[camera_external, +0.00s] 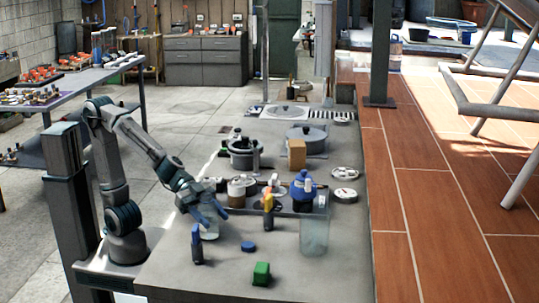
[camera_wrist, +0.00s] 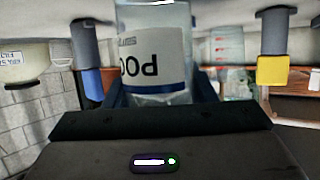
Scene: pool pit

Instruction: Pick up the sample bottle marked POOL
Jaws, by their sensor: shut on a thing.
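The clear sample bottle (camera_wrist: 155,65) fills the middle of the wrist view, with a white and blue label. The label appears upside down there, reads "POO", and its last part is cut off from sight. My gripper (camera_wrist: 160,95) is shut on the bottle, with a dark blue finger on each side. In the external view my gripper (camera_external: 208,214) points down over the grey bench, and the pale bottle (camera_external: 209,233) shows below the fingers. I cannot tell whether its base touches the bench.
A blue-and-grey upright tool (camera_external: 197,243) stands just left of the bottle. A yellow-and-grey one (camera_external: 268,208) stands to its right. A blue disc (camera_external: 248,246), a green block (camera_external: 261,273) and a clear container (camera_external: 314,236) are nearby. The front bench surface (camera_external: 330,280) is clear.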

